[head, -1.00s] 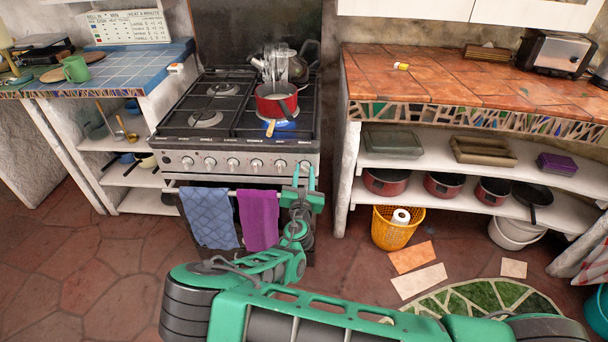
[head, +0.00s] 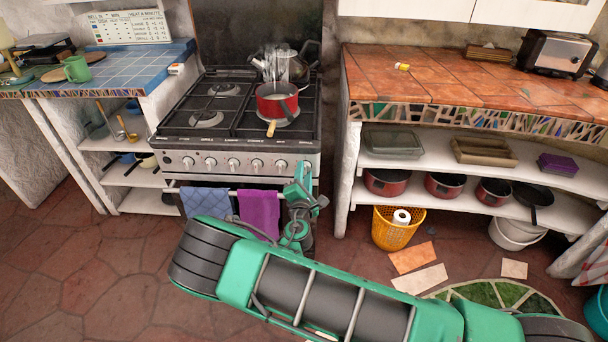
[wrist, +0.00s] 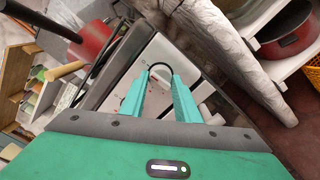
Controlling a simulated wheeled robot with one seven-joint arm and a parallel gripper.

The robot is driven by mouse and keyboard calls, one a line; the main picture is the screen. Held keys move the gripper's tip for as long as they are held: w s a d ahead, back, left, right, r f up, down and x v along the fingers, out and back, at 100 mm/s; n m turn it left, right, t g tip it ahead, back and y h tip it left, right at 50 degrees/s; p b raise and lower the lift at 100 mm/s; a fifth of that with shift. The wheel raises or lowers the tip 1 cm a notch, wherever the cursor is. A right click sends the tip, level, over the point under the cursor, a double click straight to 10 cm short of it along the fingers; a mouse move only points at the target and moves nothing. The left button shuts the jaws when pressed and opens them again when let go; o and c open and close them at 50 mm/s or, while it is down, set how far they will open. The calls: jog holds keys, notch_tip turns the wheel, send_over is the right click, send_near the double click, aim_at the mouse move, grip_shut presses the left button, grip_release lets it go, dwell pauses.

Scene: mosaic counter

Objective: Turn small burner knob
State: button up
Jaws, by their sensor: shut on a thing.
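The stove (head: 240,120) has a row of round knobs along its front panel. My gripper (head: 304,166) is at the right end of this row and covers the knob there in the head view. In the wrist view my gripper (wrist: 160,78) has its two teal fingers either side of the dark-rimmed knob (wrist: 160,67), shut on it. The fingers sit tilted in the head view. A red pot (head: 277,104) with a wooden handle stands on the front right burner, and no blue flame shows under it.
A steaming kettle (head: 284,62) stands behind the pot. A blue towel (head: 206,203) and a purple towel (head: 259,212) hang on the oven rail beside my arm. The white wall of the shelf unit (head: 346,165) is close on the right.

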jog(key=shift+d+f+m, duration=0.1)
jog(key=shift+m, duration=0.3)
jog(key=o, duration=1)
jog(key=shift+s, duration=0.1)
jog(key=s, duration=1)
jog(key=shift+s+a, duration=0.25)
